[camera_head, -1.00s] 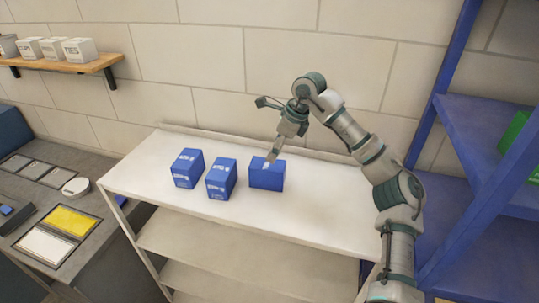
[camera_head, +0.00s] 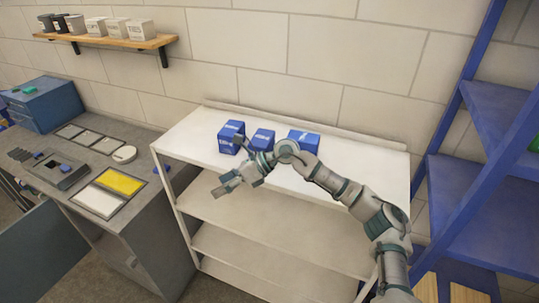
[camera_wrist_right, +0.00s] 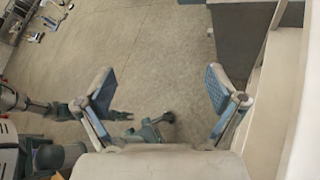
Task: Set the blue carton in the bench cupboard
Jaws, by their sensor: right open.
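Three blue cartons stand on the white rack's top: a left one (camera_head: 230,138), a middle one (camera_head: 262,138) partly hidden by my arm, and a right one (camera_head: 303,139). My right gripper (camera_head: 228,185) is in front of and left of them, over the rack's front edge. The cupboard's inside is not clearly seen. A dark arm-like shape at the wrist view's left may be my left arm, its jaws unclear.
The white rack (camera_head: 375,185) has bare lower shelves. The bench top holds a yellow-and-white tray (camera_head: 120,181), a round white dish (camera_head: 124,154) and a blue box (camera_head: 45,103). A wooden wall shelf (camera_head: 110,42) holds several pots. A blue rack (camera_head: 490,225) stands at the right.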

